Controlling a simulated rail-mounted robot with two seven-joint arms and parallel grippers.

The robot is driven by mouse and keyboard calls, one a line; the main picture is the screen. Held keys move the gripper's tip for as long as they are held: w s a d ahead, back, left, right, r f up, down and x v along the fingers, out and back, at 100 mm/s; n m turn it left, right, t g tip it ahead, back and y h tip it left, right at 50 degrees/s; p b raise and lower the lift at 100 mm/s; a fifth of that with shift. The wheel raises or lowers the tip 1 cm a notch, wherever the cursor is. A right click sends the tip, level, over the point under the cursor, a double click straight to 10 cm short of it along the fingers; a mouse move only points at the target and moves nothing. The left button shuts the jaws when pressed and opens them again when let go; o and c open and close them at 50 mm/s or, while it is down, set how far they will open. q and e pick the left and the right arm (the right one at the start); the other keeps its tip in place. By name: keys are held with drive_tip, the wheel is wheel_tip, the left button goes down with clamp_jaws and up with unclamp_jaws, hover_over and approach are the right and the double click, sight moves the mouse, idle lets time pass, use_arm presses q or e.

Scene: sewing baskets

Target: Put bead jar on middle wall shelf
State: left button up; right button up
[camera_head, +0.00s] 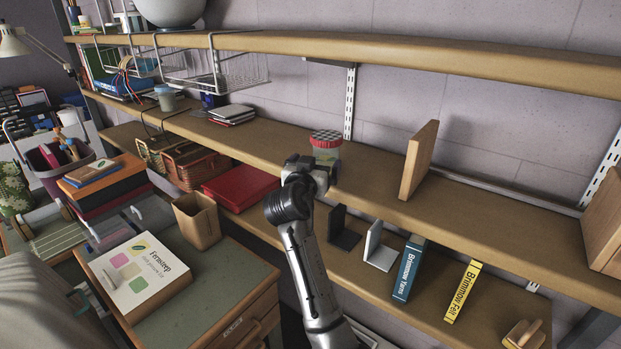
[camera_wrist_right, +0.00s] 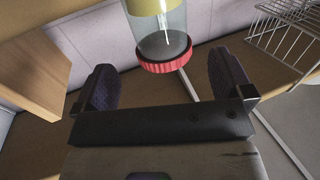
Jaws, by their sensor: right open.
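The bead jar (camera_head: 326,155) is a clear jar with a red checkered lid, over the middle wall shelf (camera_head: 378,190) in the head view. It looks upright. My right gripper (camera_head: 315,172) is in front of it and hides its base, so I cannot tell whether it rests on the shelf. In the right wrist view, which is turned over, the jar (camera_wrist_right: 162,38) shows its red rim and something yellow inside. My right gripper (camera_wrist_right: 163,85) is open, with the jar just beyond and between its fingers, no contact visible. My left gripper is not in view.
A wooden board (camera_head: 418,160) stands on the middle shelf right of the jar; shelf between them is clear. A red box (camera_head: 240,187), bookends (camera_head: 380,247) and two books (camera_head: 410,268) sit on the lower shelf. The top shelf (camera_head: 420,52) overhangs with a wire basket (camera_head: 215,72).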

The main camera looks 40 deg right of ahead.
drive_tip(key=shift+b+v, duration=0.4)
drive_tip(key=shift+v, duration=1.55)
drive_tip(key=s+a+f+n+g+y, duration=0.1)
drive_tip(key=s+a+f+n+y, duration=0.15)
drive_tip(key=s+f, duration=0.6)
drive_tip(key=s+a+f+n+y, duration=0.1)
drive_tip(key=s+f+n+y, duration=0.15)
drive_tip(key=f, duration=1.05)
drive_tip(key=s+a+f+n+g+y, duration=0.1)
drive_tip(key=s+f+n+y, duration=0.15)
drive_tip(key=s+f, duration=0.65)
drive_tip(key=s+a+f+n+g+y, duration=0.1)
drive_tip(key=s+a+f+y, duration=0.1)
drive_tip(key=s, duration=0.6)
drive_tip(key=s+a+f+n+g+y, duration=0.2)
drive_tip(key=s+a+f+y, duration=0.1)
drive_tip(key=s+f, duration=0.3)
drive_tip(key=s+a+f+n+g+y, duration=0.2)
drive_tip(key=s+a+f, duration=0.2)
drive_tip(key=s, duration=0.6)
drive_tip(key=shift+a, duration=0.2)
drive_tip(key=shift+s+f, duration=0.1)
drive_tip(key=shift+s, duration=0.05)
